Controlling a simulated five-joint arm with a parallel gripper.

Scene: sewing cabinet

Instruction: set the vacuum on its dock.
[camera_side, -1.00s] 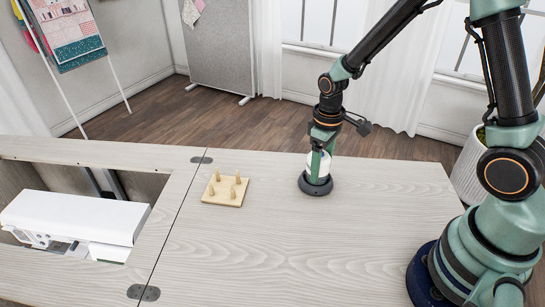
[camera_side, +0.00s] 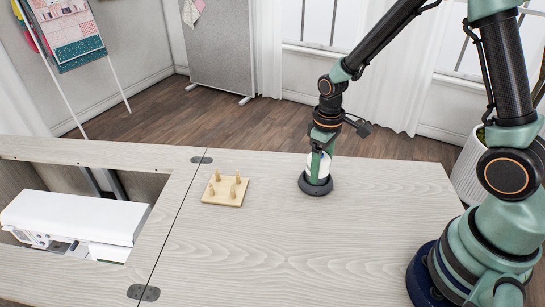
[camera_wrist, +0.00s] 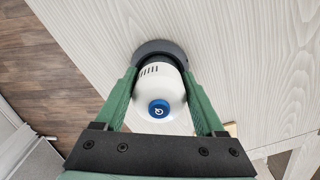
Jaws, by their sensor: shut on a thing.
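The vacuum is a small white rounded body (camera_wrist: 160,92) with side slots and a blue round button on top. My gripper (camera_wrist: 161,78) is shut on it, one green finger on each side, in the wrist view. In the side view the vacuum (camera_side: 324,165) shows partly behind my gripper (camera_side: 318,170). The dock is a dark grey round base (camera_side: 315,187) on the table; its rim also shows in the wrist view (camera_wrist: 160,46). The vacuum is upright over the dock and looks seated in it, but I cannot tell whether they touch.
A wooden peg board (camera_side: 226,198) with several pegs lies to the left on the pale tabletop (camera_side: 270,240). Further left a white sewing machine (camera_side: 75,216) sits in the cabinet opening. The table's front middle is clear.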

